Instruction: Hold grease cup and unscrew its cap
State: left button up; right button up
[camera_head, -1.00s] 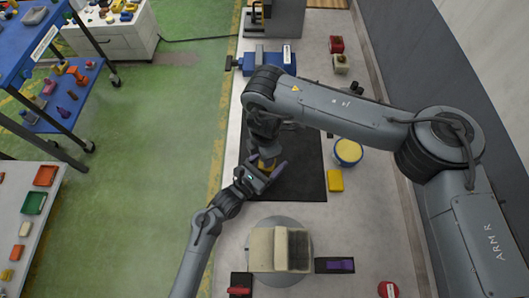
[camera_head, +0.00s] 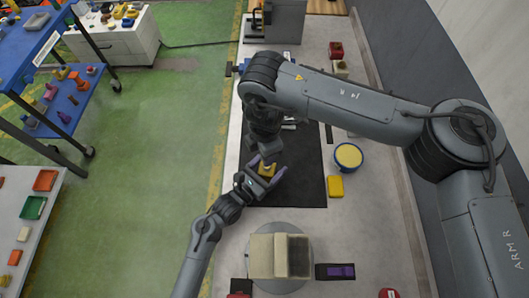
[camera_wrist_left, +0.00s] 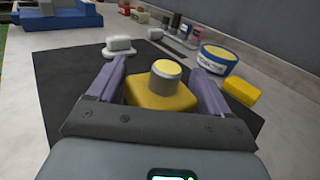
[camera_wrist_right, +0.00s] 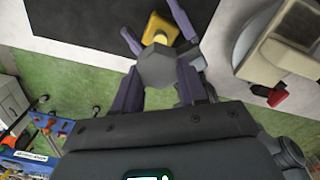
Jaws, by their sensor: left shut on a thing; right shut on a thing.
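The grease cup has a yellow block-like body (camera_wrist_left: 160,97) and a grey neck with a yellow round top. It sits between the two purple fingers of my left gripper (camera_head: 268,168), which is shut on the body. The cup also shows in the right wrist view (camera_wrist_right: 158,28). My right gripper (camera_wrist_right: 160,85) is shut on a grey hexagonal cap (camera_wrist_right: 157,67). The cap appears apart from the cup, and no cap sits on the neck in the left wrist view. In the head view my right arm hides the right fingers and cap.
A black mat (camera_head: 305,180) lies under the grippers. To its right are a blue tub with yellow contents (camera_head: 348,157) and a yellow block (camera_head: 335,187). A turntable (camera_head: 282,283) with a beige box (camera_head: 270,256) stands at the front. A small white object (camera_wrist_left: 120,46) lies at the mat's far edge.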

pick_arm(q)
jog(key=o, duration=1.4)
